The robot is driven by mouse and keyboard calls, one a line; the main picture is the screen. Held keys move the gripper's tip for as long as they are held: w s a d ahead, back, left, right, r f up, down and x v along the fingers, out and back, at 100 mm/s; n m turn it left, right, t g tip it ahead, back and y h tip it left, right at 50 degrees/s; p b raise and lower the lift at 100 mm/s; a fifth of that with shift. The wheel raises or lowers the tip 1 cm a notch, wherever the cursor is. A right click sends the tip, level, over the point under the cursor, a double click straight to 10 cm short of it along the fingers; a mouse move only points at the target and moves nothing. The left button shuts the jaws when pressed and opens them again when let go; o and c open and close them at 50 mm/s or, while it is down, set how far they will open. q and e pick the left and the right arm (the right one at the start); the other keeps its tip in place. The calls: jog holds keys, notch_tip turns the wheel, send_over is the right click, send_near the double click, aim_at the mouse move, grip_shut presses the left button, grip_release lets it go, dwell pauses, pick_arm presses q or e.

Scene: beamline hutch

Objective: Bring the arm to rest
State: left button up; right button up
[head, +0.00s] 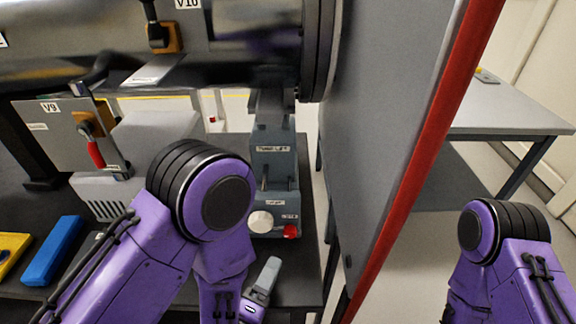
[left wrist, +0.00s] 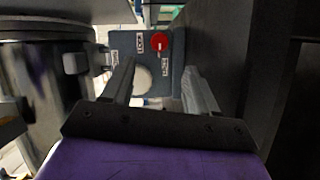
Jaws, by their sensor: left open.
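My left arm (head: 125,265) comes in from the lower left with its elbow bent. My left gripper (head: 266,277) is low in the head view, below the front of a grey-blue control box (head: 274,160); only a grey finger shows clearly there. In the left wrist view the two fingers of this gripper (left wrist: 159,72) stand apart with nothing held. Beyond them are the box's white round knob (left wrist: 143,80) and red knob (left wrist: 160,42); I cannot tell whether a finger touches the box. My right arm (head: 500,260) shows at the lower right; its gripper is out of view.
A grey panel with a red edge (head: 425,150) stands between my arms. A large metal pipe (head: 110,55) runs across the top left. A panel labelled V9 with a red handle (head: 95,153), a blue block (head: 52,252) and a yellow piece (head: 10,248) are left. A table (head: 505,118) stands right.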

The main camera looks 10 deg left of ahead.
pick_arm(q)
jog(key=shift+r, duration=0.1)
jog(key=s+d+m+g+h+p, duration=0.2)
jog(key=s+d+m+g+p, duration=0.3)
jog(key=p, duration=0.4)
jog(key=s+a+f+n+g+y+b, duration=0.1)
jog(key=s+a+f+g+y+b, duration=0.2)
jog(key=f, duration=0.6)
jog(key=s+a+f+g+y+b, duration=0.1)
jog(key=a+f, duration=0.3)
jog(key=a, duration=0.4)
jog(key=s+a+f+m+g+y+b, duration=0.1)
jog(key=s+a+f+g+y+b, duration=0.1)
jog(key=a, duration=0.6)
jog(key=s+a+f+m+g+y+b, duration=0.1)
jog(key=s+a+f+g+y+b, duration=0.1)
jog(key=a+f, duration=0.4)
jog(key=shift+s+a+f+y, duration=0.2)
jog(key=shift+s+a+y, duration=0.75)
jog(key=shift+s, duration=0.15)
